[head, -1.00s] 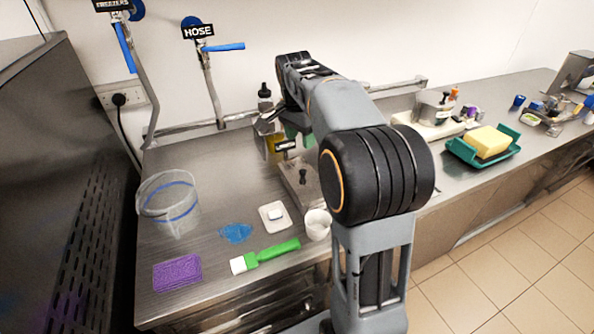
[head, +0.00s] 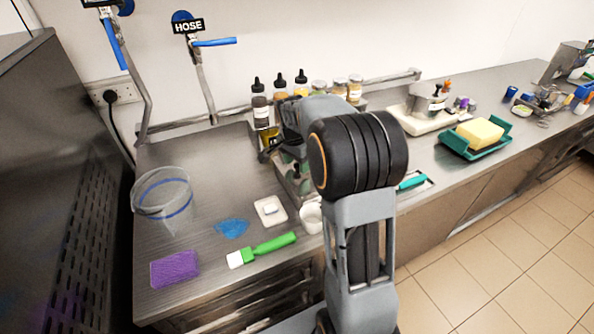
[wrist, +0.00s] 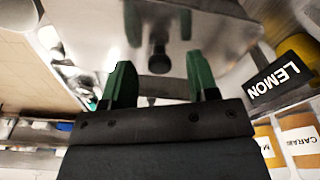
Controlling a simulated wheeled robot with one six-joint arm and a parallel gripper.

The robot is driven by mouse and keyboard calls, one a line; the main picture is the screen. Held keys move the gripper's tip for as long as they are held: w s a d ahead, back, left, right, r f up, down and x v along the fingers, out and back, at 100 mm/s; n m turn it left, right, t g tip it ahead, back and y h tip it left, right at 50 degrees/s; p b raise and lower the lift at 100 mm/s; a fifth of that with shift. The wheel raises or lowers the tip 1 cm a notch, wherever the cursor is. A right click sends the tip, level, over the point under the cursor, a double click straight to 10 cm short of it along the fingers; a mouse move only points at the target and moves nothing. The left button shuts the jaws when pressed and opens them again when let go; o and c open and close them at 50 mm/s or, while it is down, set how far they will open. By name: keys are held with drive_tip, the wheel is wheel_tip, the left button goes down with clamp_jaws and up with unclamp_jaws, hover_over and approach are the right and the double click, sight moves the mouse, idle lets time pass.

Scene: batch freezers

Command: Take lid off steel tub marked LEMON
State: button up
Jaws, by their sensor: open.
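The steel tub (head: 283,186) stands on the counter, mostly hidden behind my arm in the head view. Its black label reading LEMON (wrist: 274,80) shows at the right of the wrist view. The shiny steel lid (wrist: 218,32) fills the upper middle of that view, with a dark knob (wrist: 158,56) standing on it. My gripper (wrist: 160,70) is open, its two green fingers one on each side of the knob in the picture. A gap shows between each finger and the knob. Whether the fingertips are level with the knob I cannot tell.
Dropper bottles (head: 260,106) and jars stand close behind the tub. A white cup (head: 311,218), white dish (head: 270,211), green brush (head: 268,246), purple sponge (head: 175,269) and clear bucket (head: 163,197) are nearby. Bare counter lies left of the tub.

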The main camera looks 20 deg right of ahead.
drive_tip(key=shift+f, duration=0.35)
drive_tip(key=c, duration=1)
